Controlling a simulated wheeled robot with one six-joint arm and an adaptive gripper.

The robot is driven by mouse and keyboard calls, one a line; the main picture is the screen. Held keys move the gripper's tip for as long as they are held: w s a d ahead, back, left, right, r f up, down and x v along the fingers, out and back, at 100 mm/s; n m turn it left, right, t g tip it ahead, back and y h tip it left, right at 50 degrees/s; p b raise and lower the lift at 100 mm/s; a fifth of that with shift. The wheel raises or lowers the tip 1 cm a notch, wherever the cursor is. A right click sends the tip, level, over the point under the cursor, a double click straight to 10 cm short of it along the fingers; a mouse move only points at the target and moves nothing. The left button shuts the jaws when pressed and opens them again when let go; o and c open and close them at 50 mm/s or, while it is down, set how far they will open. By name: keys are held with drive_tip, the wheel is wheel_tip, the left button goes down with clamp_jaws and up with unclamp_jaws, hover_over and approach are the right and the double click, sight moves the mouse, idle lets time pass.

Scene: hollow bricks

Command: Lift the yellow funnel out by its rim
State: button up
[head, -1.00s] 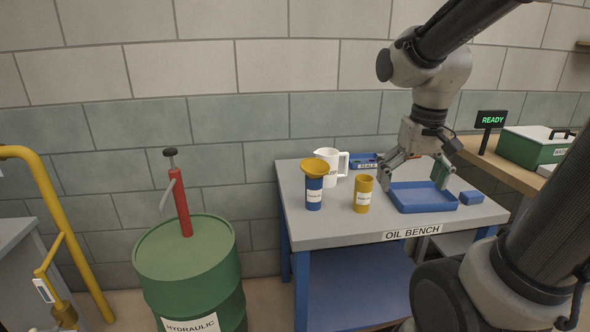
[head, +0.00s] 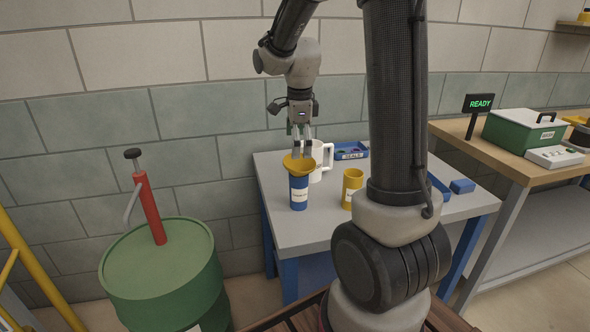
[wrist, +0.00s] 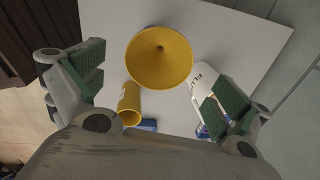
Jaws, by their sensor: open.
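The yellow funnel (head: 291,166) sits mouth up in the top of a blue labelled container (head: 299,193) on the bench. In the wrist view the funnel (wrist: 160,72) is seen from above, its round rim toward the top, between and ahead of my fingers. My gripper (head: 303,155) points down over the funnel. In the wrist view my gripper (wrist: 160,88) is open, with its green pads wide apart and nothing between them. I cannot tell whether a finger touches the rim.
A white jug (head: 318,168) stands close behind the funnel, near my right-hand finger in the wrist view. A yellow cup (head: 352,183) stands to the right. A blue seals tray (head: 352,151) is at the back. A green drum (head: 160,265) stands left of the bench.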

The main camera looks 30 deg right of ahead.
sight(298, 164)
drive_tip(key=f, duration=0.5)
drive_tip(key=w+f, duration=0.1)
drive_tip(key=f, duration=0.1)
drive_tip(key=shift+d+f, duration=0.2)
drive_tip(key=shift+d, duration=0.05)
drive_tip(key=c, duration=0.8)
